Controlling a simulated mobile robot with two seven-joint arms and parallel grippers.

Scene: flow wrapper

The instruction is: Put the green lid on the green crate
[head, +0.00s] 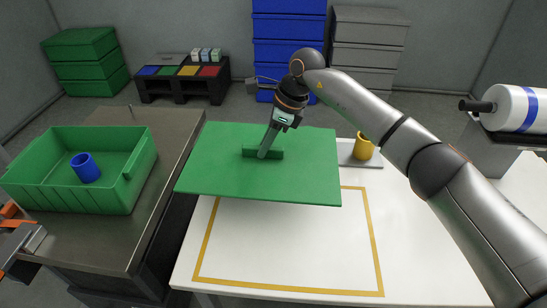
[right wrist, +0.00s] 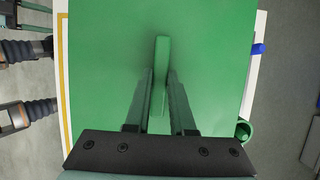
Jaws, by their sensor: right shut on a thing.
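The green lid (head: 220,165) is a flat rectangular board with a raised bar handle (head: 249,153) at its middle. My right gripper (head: 266,154) is shut on this handle from above. The lid appears to hang above the white table, nearly level, and hides part of it. In the right wrist view the two fingers stand on either side of the handle (right wrist: 162,75), over the lid (right wrist: 105,70). The open green crate (head: 70,196) stands on the grey table at the left, with a blue mug (head: 85,168) inside. A grey-and-orange part at the left edge may be my left gripper; its jaws are unclear.
The white table (head: 285,245) bears a yellow outline (head: 375,245). A yellow mug (head: 363,147) stands behind the lid, at its right. A gap separates the grey table (head: 110,245) from the white one. A film roll (head: 510,106) is at the far right.

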